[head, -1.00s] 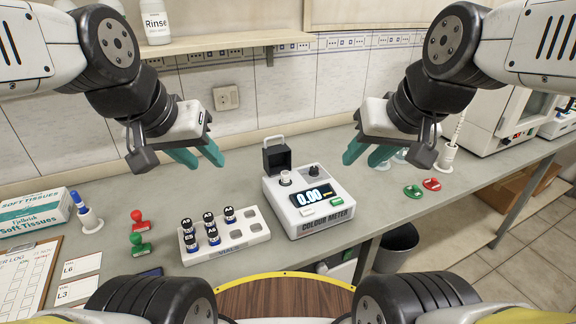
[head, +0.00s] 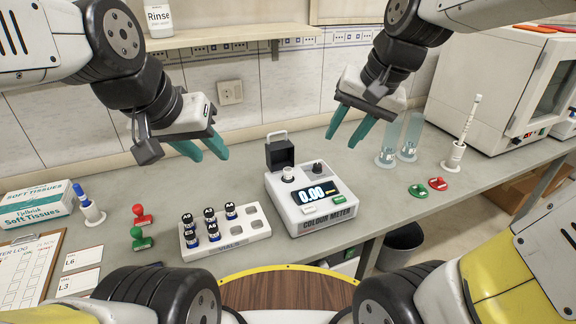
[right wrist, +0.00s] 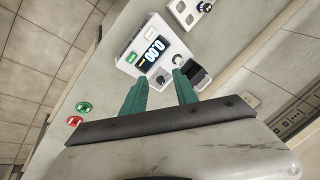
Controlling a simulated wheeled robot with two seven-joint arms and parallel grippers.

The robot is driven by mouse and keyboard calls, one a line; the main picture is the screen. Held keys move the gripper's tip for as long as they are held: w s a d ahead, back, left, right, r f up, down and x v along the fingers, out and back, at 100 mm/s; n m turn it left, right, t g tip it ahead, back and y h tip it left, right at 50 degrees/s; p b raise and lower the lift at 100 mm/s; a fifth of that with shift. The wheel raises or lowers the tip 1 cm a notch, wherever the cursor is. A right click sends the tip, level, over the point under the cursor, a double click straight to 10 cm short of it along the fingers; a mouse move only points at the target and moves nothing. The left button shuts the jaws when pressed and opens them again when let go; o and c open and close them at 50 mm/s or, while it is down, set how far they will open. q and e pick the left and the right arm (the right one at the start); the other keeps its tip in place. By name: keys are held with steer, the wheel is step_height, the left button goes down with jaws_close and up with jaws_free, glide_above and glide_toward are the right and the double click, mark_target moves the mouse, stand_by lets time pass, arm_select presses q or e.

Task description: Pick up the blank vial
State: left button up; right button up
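A white-capped vial (head: 288,174) stands upright in the well of the colour meter (head: 312,200), in front of its raised black lid; I take it for the blank vial, though no label on it is readable. It also shows in the right wrist view (right wrist: 177,60). My right gripper (head: 343,141) is open and empty, above and right of the meter. In the right wrist view its fingers (right wrist: 160,76) are apart, pointing toward the meter. My left gripper (head: 209,153) is open and empty, above the bench behind the vial rack.
The white vial rack (head: 262,232) holds several dark-capped labelled vials and has empty holes at right. Red and green stampers, a tissue box (head: 38,203) and a clipboard lie left. Glass cylinders (head: 409,138) and a white stand (head: 456,155) are right.

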steer(key=w+a+f+m+g, duration=0.25)
steer(key=w+a+f, duration=0.25)
steer(key=w, duration=0.3)
steer(key=m+g+h, duration=0.1)
steer(key=m+h, duration=0.2)
glide_above(288, 169)
steer(key=f, duration=0.7)
steer(key=shift+s+d+f, duration=0.15)
steer(key=shift+d+f, duration=0.05)
steer(key=f, duration=0.8)
steer(key=shift+a, duration=0.2)
steer(key=shift+m, duration=0.25)
steer(key=shift+r, duration=0.1)
jaws_close()
